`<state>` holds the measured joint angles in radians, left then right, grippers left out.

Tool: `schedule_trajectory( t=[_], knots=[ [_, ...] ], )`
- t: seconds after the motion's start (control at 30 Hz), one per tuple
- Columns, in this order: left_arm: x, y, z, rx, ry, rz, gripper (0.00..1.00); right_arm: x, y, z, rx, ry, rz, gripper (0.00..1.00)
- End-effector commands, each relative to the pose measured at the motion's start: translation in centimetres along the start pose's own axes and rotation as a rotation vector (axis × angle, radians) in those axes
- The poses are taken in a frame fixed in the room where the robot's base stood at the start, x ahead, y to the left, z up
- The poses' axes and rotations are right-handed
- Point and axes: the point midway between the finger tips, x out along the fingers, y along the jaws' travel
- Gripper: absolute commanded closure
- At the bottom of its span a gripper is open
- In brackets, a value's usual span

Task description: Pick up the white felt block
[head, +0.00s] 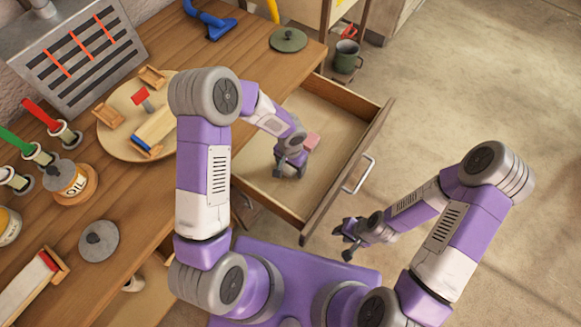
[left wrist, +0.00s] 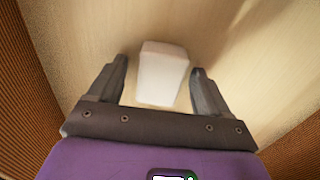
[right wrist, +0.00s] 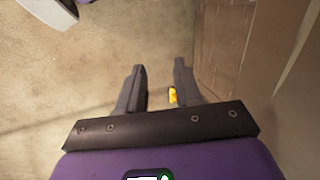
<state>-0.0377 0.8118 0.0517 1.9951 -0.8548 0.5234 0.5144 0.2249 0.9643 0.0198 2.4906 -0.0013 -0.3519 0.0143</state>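The white felt block (left wrist: 162,75) lies on the pale floor of the open drawer (head: 332,107) in the left wrist view. My left gripper (head: 290,170) is down inside the drawer and open. Its fingers (left wrist: 160,80) are on either side of the block's near part, with a gap on each side.
The drawer's side walls and front with a metal handle (head: 358,174) surround my left gripper. The wooden workbench (head: 140,190) holds a round board (head: 112,135), an oil pot (head: 72,180) and screwdrivers. The floor at right is clear.

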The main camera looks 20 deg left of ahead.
Motion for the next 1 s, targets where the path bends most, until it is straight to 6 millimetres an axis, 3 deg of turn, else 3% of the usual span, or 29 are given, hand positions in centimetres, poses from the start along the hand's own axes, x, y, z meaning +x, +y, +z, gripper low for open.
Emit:
schedule_trajectory(
  t=[0.03,0.33,0.67,1.0],
  knots=[
    [0.0,0.0,0.0,0.0,0.0,0.0,0.29,0.0,0.0,0.0,0.0,0.0,0.0,0.66],
    [0.0,0.0,0.0,0.001,0.0,0.0,0.75,0.0,0.0,0.0,0.0,0.0,0.0,0.66],
    [-1.0,0.0,-0.1,0.001,0.003,0.0,0.76,-0.3,-0.1,0.0,0.0,0.0,0.0,0.66],
    [-7.7,0.0,-0.1,-0.001,0.003,0.0,0.76,-2.3,-0.9,0.1,0.0,0.0,0.0,0.66]
  ],
)
